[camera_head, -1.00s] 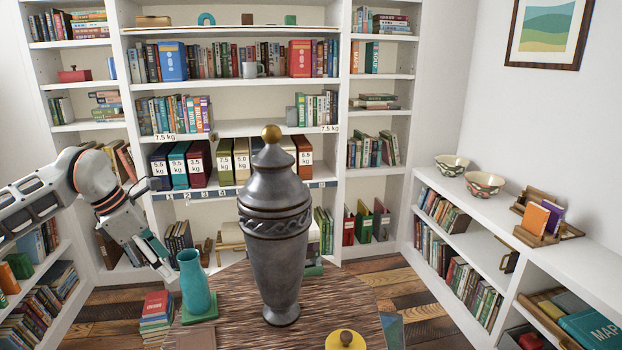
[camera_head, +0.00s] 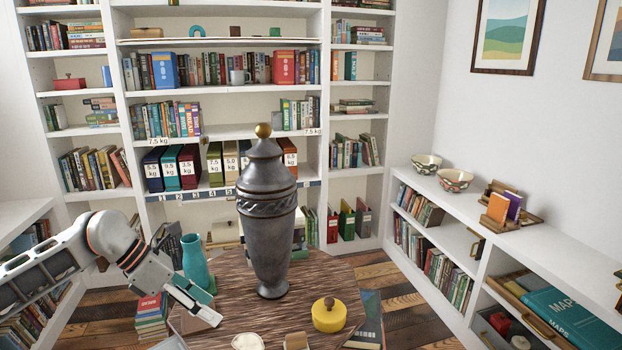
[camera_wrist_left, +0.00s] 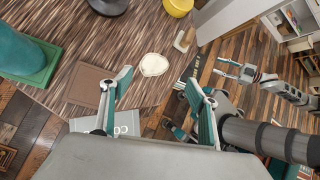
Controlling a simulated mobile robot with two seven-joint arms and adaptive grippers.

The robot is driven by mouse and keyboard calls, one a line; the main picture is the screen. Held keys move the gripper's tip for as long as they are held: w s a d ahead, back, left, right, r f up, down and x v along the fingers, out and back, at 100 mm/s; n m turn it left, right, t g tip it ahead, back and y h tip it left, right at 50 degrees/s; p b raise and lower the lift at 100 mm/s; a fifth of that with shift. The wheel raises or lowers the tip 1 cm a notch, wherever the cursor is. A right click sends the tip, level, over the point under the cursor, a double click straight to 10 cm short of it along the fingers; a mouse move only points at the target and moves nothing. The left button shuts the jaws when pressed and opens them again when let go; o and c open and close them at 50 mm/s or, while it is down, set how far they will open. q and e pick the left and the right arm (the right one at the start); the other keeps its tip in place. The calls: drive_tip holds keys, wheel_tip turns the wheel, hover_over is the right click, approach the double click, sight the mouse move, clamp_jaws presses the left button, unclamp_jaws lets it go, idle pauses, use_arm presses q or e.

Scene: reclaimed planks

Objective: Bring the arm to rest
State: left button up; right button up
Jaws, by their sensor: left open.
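My left arm comes in from the left in the head view. My right gripper (camera_wrist_left: 233,70) appears small at the right of the left wrist view. Its two fingers look apart and empty. It is outside the head view.
A tall dark urn (camera_head: 268,235) stands mid-table, right of my left gripper. A yellow lidded pot (camera_head: 328,315), a cream piece (camera_head: 248,342) and a brown square mat (camera_wrist_left: 92,86) are nearby. Stacked books (camera_head: 151,318) stand left of the table. Bookshelves line the walls.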

use_arm(q)
drive_tip(key=s+d+n+t+h, duration=0.2)
drive_tip(key=s+d+n+h, duration=0.25)
drive_tip(key=d, duration=0.55)
drive_tip(key=s+d+n+t+h, duration=0.2)
drive_tip(key=s+d+n+h, duration=0.3)
drive_tip(key=d, duration=0.4)
drive_tip(key=s+a+f+n+t+y+p, duration=0.1)
drive_tip(key=a+f+n+t+y, duration=0.5)
drive_tip(key=n, duration=0.6)
drive_tip(key=s+a+f+n+t+y, duration=0.1)
drive_tip(key=a+f+n+t+y, duration=0.25)
drive_tip(key=f+n, duration=0.65)
drive_tip(key=s+a+f+n+g+y, duration=0.2)
drive_tip(key=s+a+f+n, duration=0.1)
drive_tip(key=s+f+n, duration=0.2)
drive_tip(key=s+a+f+n+g+y, duration=0.2)
drive_tip(key=s+f+n, duration=0.4)
drive_tip(key=s, duration=0.5)
wheel_tip(320, 180, down, 3)
drive_tip(key=shift+s+a+r+g+y+p, duration=0.15)
drive_tip(key=shift+a+g+y+p, duration=0.2)
drive_tip(key=shift+a+y, duration=0.45)
use_arm(e)
drive_tip(key=shift+s+a+r, duration=0.15)
drive_tip(key=shift+s+r, duration=0.1)
drive_tip(key=shift+s, duration=0.35)
